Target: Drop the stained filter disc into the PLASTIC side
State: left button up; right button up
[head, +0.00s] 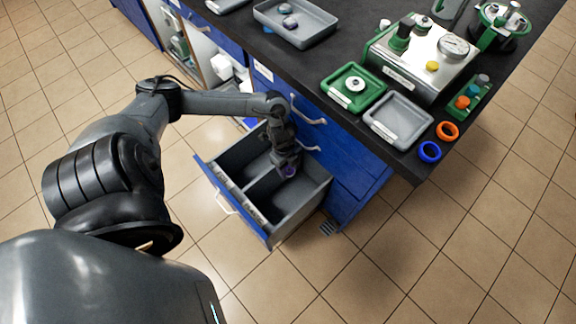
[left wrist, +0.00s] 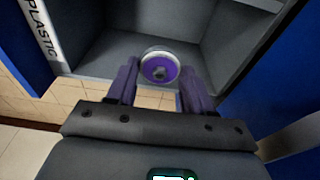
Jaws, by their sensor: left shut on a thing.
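The filter disc (left wrist: 160,67) has a purple face, a pale rim and a dark centre. My left gripper (head: 287,166) is shut on it, with a purple finger on each side in the left wrist view (left wrist: 158,88). In the head view the disc (head: 289,171) is small and partly hidden by the gripper. They are above the open drawer (head: 318,188), which a divider splits into two compartments. A PLASTIC label (left wrist: 42,30) is on the wall beside the compartment behind the disc in the left wrist view. My right gripper is not in view.
The drawer stands out from a blue cabinet (head: 352,172) under a dark bench. On the bench are a grey tray (head: 310,32) with small discs, a green tray (head: 338,98), an empty grey tray (head: 398,118) and a steel device (head: 420,65). Tiled floor surrounds the drawer's front.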

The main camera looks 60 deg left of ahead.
pick_arm(q)
jog(key=o, duration=1.1)
jog(key=shift+s+a+r+p, duration=0.1)
jog(key=shift+a+r+p, duration=0.15)
jog(key=shift+r+p, duration=1.1)
jog(key=shift+s+a+r+p, duration=0.1)
jog(key=shift+a+r+p, duration=0.25)
jog(key=shift+r, duration=1.85)
jog(key=shift+s+a+r+p, duration=0.1)
jog(key=shift+a+r+p, duration=0.1)
jog(key=shift+r+p, duration=1.2)
jog(key=shift+r+b, duration=0.4)
